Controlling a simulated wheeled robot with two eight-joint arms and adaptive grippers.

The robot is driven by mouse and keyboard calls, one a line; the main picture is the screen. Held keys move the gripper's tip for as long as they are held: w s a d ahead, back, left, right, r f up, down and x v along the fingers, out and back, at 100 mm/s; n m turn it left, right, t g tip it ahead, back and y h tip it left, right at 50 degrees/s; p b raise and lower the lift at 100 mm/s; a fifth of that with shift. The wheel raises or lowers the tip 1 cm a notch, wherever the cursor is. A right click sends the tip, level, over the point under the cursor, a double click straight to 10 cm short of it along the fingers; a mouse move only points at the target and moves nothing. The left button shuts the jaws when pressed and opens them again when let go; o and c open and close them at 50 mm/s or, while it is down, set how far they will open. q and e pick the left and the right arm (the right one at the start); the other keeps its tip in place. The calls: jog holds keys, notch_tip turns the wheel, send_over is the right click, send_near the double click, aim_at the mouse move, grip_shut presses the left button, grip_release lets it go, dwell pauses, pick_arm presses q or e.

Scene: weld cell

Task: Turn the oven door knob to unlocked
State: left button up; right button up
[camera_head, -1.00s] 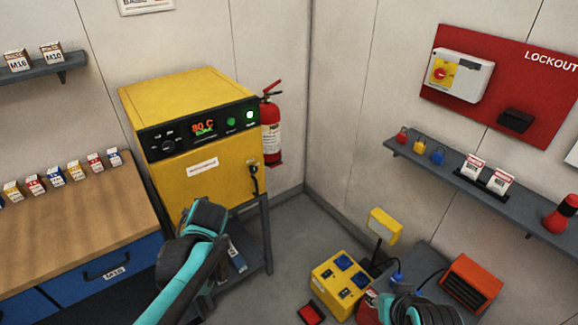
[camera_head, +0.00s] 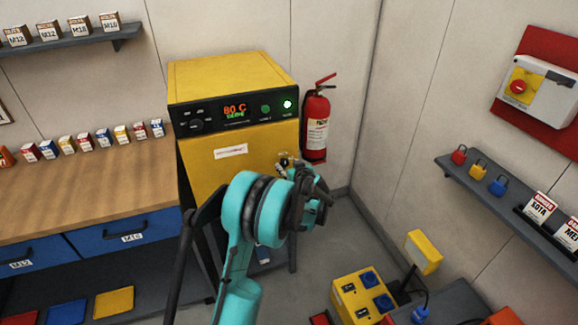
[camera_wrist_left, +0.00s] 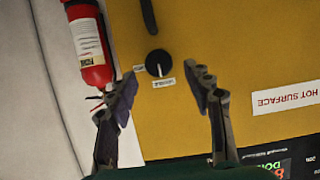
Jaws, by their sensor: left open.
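The yellow oven (camera_head: 190,165) stands by the back wall, its door facing me. In the left wrist view the black round door knob (camera_wrist_left: 158,63) sits on the yellow door, with a white pointer mark and two small labels too small to read. The pointer appears to face the label below it in the picture. My left gripper (camera_wrist_left: 165,88) is open, its fingers on either side of the knob's line and apart from it. In the head view my left gripper (camera_head: 300,172) is in front of the door's right side and largely hides the knob area. My right gripper is out of view.
A red fire extinguisher (camera_head: 316,125) hangs close to the oven's right side. A dark door handle (camera_wrist_left: 149,15) is near the knob. A wooden workbench (camera_head: 80,190) adjoins the oven's left. A yellow power box (camera_head: 350,290) stands on the floor at right.

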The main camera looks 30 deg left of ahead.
aim_at(285, 163)
pick_arm(q)
jog(key=shift+b+x, duration=0.4)
jog(key=shift+x, duration=1.45)
jog(key=shift+r, duration=0.1)
jog(key=shift+c, duration=0.3)
jog(key=c, duration=1.1)
jog(key=shift+o, duration=0.2)
